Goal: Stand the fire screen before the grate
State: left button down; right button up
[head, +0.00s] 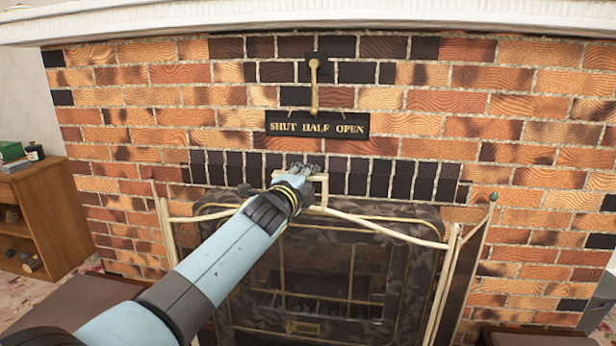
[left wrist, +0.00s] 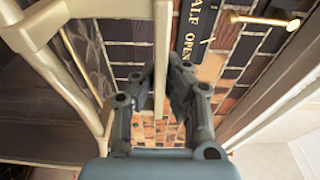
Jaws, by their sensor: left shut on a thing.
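The fire screen (head: 380,229) is a cream-framed folding screen with narrow side panels, upright before the dark fireplace front (head: 398,280) with its brass-edged doors. Its cream frame also shows in the left wrist view (left wrist: 76,88). My left gripper (head: 303,173) is at the top middle of the screen, shut on its raised handle (head: 325,191). In the left wrist view my gripper fingers (left wrist: 160,78) close around the handle bar (left wrist: 162,42). My left forearm hides part of the screen's left side. The screen's feet are out of view. My right gripper is not in view.
A brass lever (head: 314,85) and a dark sign (head: 318,124) are on the brick wall above. A white mantel (head: 450,14) overhangs the top. A wooden shelf unit (head: 50,205) stands at the left. Dark low surfaces lie at the lower left and lower right.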

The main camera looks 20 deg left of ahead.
pick_arm(q)
jog(key=shift+r, duration=0.3)
